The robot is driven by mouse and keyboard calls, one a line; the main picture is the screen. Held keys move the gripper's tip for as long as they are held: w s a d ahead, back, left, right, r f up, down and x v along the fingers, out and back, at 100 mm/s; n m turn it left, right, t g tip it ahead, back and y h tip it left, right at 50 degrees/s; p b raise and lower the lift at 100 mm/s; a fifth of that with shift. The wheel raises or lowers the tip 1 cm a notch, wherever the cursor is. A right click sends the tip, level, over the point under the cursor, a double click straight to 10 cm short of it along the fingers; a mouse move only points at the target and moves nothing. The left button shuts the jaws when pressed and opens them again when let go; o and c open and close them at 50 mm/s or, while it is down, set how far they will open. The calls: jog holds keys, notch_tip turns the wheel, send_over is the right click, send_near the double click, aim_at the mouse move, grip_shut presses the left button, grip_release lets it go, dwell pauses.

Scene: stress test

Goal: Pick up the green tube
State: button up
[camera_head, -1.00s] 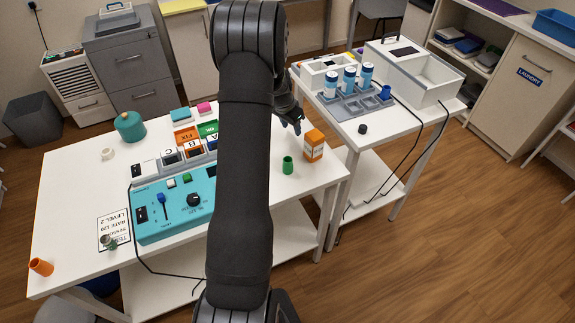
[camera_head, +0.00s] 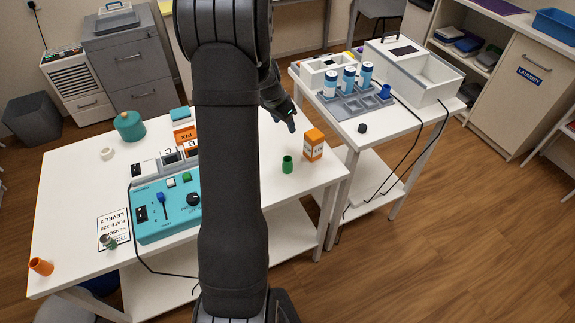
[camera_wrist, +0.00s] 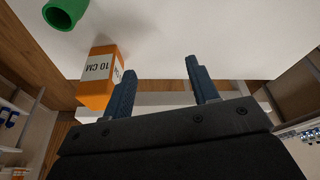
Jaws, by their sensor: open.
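The green tube (camera_head: 287,164) stands upright on the white table, left of an orange and white box (camera_head: 313,145). In the wrist view the green tube (camera_wrist: 65,12) shows at the top left, cut by the picture edge, with the orange box (camera_wrist: 100,78) nearer the fingers. My gripper (camera_head: 287,115) is above the table, behind the tube and the box in the head view. In the wrist view its two blue fingers (camera_wrist: 163,85) are apart with nothing between them. The tube lies outside the fingers, beyond the box.
A teal control console (camera_head: 165,205) and a teal pot (camera_head: 129,125) stand on the same table (camera_head: 80,180). An orange cup (camera_head: 41,267) is at its front left corner. A second table to the right holds a grey rack (camera_head: 355,104) with several blue-capped tubes.

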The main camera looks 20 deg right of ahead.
jog(key=s+a+r+m, duration=0.1)
jog(key=s+a+r, duration=0.75)
jog(key=s, duration=0.25)
jog(key=h, duration=0.1)
send_near(290, 159)
jog(key=x, duration=0.5)
jog(key=shift+a+x, duration=0.15)
jog(key=shift+x, duration=1.25)
jog(key=shift+a+x, duration=0.15)
jog(key=shift+x, duration=1.25)
jog(key=shift+s, duration=0.2)
jog(key=shift+c, duration=0.4)
jog(key=c, duration=0.9)
